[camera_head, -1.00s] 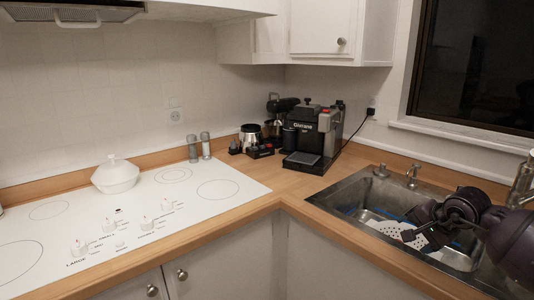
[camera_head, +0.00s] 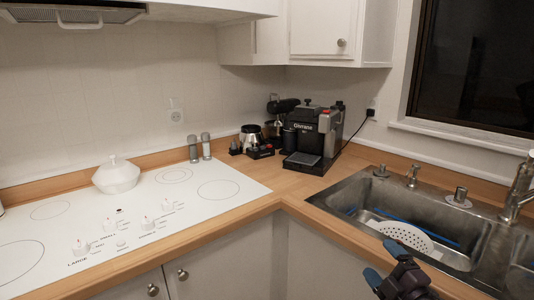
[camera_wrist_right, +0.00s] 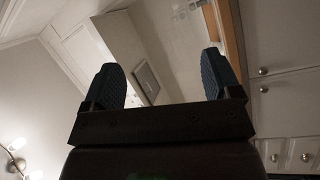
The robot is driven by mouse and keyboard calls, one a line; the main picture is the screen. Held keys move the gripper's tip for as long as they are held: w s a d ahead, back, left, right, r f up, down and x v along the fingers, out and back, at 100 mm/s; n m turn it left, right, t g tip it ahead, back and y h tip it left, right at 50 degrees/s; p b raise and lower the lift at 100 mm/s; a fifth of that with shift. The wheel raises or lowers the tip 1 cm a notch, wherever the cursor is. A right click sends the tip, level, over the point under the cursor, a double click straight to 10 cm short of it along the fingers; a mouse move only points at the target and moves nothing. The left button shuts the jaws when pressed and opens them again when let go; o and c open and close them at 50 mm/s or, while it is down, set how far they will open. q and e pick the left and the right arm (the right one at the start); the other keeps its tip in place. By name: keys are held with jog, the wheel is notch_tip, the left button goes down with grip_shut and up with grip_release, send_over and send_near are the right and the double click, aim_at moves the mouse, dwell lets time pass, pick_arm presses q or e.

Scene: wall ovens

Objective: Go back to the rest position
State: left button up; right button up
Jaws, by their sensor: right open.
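My right gripper (camera_head: 385,263) is at the bottom right of the head view, in front of the counter's front edge by the sink. Its two dark blue finger pads are spread apart with nothing between them. In the right wrist view the open fingers (camera_wrist_right: 160,75) point up the picture, also empty. My left gripper is not in view.
A steel sink (camera_head: 345,200) holding a white perforated piece (camera_head: 405,236) lies just behind the gripper. A black coffee machine (camera_head: 314,136) stands in the corner. A white lidded pot (camera_head: 116,176) sits on the white cooktop (camera_head: 200,215). Cabinets run below.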

jog(key=s+d+f+m+g+h, duration=0.1)
jog(key=s+f+m+g+h, duration=0.5)
jog(key=s+f+m, duration=1.1)
jog(key=s+f+g, duration=0.1)
jog(key=s+f, duration=0.7)
jog(key=s, duration=0.3)
jog(key=shift+s+d, duration=0.2)
jog(key=shift+d, duration=0.15)
